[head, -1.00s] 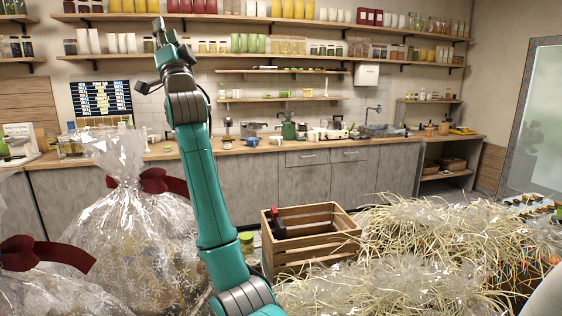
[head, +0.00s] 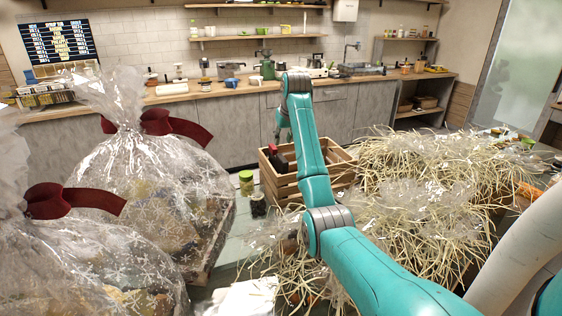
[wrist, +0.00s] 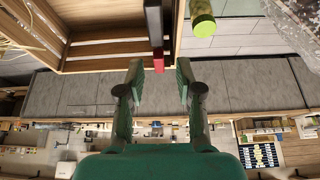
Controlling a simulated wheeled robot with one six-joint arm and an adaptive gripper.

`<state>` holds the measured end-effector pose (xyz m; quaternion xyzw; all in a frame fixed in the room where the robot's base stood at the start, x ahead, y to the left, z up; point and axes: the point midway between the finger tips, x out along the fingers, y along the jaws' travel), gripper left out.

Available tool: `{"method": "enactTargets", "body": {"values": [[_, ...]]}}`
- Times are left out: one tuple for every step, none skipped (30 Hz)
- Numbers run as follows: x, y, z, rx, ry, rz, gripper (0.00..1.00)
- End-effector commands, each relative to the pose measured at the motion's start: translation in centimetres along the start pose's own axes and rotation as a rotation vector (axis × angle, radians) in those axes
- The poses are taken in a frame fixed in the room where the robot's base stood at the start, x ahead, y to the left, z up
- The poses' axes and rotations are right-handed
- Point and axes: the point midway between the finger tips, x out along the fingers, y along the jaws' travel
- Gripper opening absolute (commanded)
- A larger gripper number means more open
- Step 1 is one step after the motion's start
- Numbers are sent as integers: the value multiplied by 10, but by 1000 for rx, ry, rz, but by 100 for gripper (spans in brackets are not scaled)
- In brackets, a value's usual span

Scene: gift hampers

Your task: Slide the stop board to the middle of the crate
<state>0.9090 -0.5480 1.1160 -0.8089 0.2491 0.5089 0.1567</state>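The wooden slatted crate (head: 335,176) stands on the work surface in the middle of the head view. Its slats and edge (wrist: 110,48) fill the upper left of the wrist view. A dark narrow piece with a red end, which looks like the stop board (head: 273,156), is at the crate's left end. In the wrist view the dark strip (wrist: 154,22) with its red tip lies just beyond my fingertips. My gripper (wrist: 158,72) is open and empty, with a gap to the red tip. In the head view my gripper (head: 282,128) hangs above the crate's far side, and my arm hides part of the crate.
A green-lidded jar (head: 246,183) and a dark jar (head: 258,204) stand left of the crate. Wrapped hampers with red bows (head: 150,190) fill the left. Straw-like filling (head: 430,170) is heaped right of the crate. A counter (head: 210,92) runs along the back.

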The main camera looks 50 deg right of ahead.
Motion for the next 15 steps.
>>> {"method": "enactTargets", "body": {"values": [[2, 5, 7, -7, -28, -4, 35], [4, 6, 10, -12, -40, -6, 35], [6, 7, 13, -16, -51, -8, 35], [8, 8, 14, -18, -57, -9, 35], [10, 8, 15, -19, -60, -9, 35], [13, 8, 16, -19, -61, -9, 35], [17, 8, 16, -19, -61, -9, 35], [21, 7, 16, -19, -61, -9, 35], [27, 7, 16, -19, -62, -9, 35], [32, 7, 16, -19, -60, -9, 35], [37, 7, 17, -19, -60, -9, 35], [44, 7, 17, -18, -61, -9, 35], [50, 7, 17, -18, -60, -9, 35], [55, 7, 18, -18, -60, -9, 35], [63, 7, 18, -18, -60, -9, 35]]}}
